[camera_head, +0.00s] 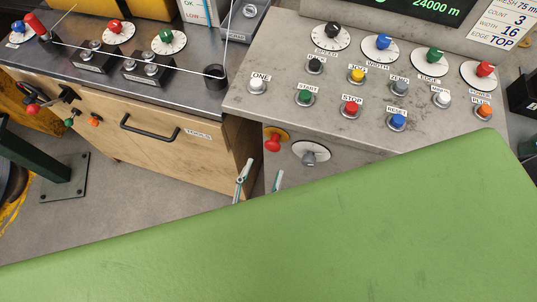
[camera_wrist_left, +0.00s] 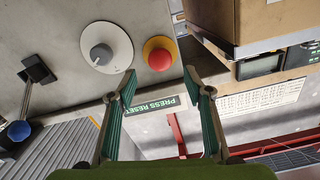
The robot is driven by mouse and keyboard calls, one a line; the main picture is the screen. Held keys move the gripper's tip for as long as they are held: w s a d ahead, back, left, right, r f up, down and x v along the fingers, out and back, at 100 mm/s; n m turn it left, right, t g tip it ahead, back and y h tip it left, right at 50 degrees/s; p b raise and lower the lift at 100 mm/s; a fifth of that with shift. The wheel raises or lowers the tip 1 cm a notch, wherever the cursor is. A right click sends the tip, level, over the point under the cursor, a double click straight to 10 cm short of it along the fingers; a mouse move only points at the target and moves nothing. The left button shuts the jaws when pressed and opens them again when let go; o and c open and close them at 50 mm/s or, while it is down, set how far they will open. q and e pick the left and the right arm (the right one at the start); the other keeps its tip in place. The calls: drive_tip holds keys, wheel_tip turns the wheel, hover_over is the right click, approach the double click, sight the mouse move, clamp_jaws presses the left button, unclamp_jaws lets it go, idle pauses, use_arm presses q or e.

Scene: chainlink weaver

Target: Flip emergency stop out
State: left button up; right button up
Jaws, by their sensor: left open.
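The emergency stop, a red mushroom button on a yellow round plate (camera_head: 272,142), is on the front face of the grey console, below its top edge. It also shows in the left wrist view (camera_wrist_left: 160,57). My left gripper (camera_head: 259,180) is open and empty, with its two green-lined fingers below the button in the head view. In the left wrist view its fingertips (camera_wrist_left: 160,76) are spread to either side of the red button, and I see no contact. How far the tips are from it, I cannot tell. My right gripper is not in view.
A grey rotary knob on a white dial (camera_head: 310,154) sits right beside the button. The console top (camera_head: 330,105) holds several coloured buttons and dials. A wooden cabinet marked TOOLS (camera_head: 165,150) stands to the left. A green surface covers the lower head view.

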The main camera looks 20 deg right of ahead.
use_arm(q)
drive_tip(key=shift+v, duration=2.35)
